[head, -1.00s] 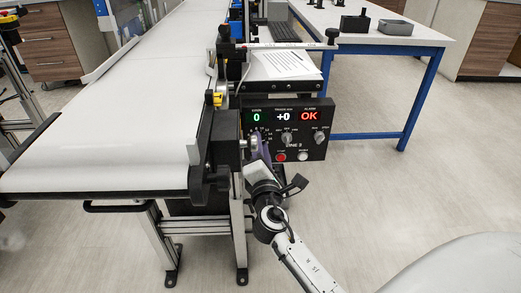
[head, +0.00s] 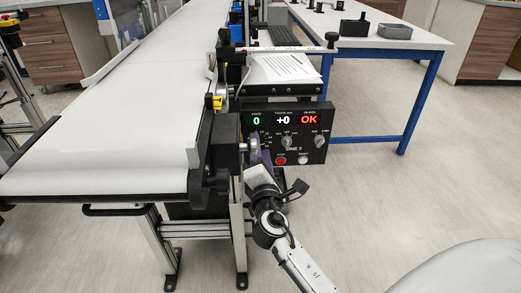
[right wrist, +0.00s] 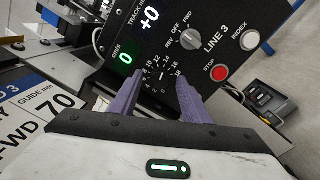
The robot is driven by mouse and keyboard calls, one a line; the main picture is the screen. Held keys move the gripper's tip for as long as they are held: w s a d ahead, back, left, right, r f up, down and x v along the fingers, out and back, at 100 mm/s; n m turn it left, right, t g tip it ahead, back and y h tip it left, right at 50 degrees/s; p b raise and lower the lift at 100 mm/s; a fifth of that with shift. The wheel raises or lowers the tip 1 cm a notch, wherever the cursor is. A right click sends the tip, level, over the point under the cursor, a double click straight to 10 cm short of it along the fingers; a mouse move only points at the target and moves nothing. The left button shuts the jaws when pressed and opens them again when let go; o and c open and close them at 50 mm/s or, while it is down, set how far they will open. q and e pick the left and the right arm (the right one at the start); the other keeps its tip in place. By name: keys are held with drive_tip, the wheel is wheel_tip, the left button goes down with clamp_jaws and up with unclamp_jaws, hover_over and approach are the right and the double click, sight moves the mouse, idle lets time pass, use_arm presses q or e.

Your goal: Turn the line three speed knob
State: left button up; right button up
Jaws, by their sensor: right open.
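The Line 3 control panel (head: 316,152) is a black box beside the conveyor's near end. Its displays read 0, +0 and OK. My right gripper (right wrist: 160,80) is open. Its two purple fingers stand either side of the dial's lower part in that view; I cannot tell if they touch anything. In the head view this gripper (head: 257,153) is at the panel's lower left and partly covers the dial. My left gripper is not in view.
A silver REV/OFF/FWD selector (right wrist: 190,40), a red STOP button (right wrist: 219,73) and a white INDEX button (right wrist: 250,40) lie close by on the panel. The conveyor belt (head: 110,130) is empty. A white table (head: 400,38) with blue legs stands behind right.

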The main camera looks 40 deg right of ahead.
drive_tip(key=v, duration=0.7)
drive_tip(key=shift+s+a, duration=0.1)
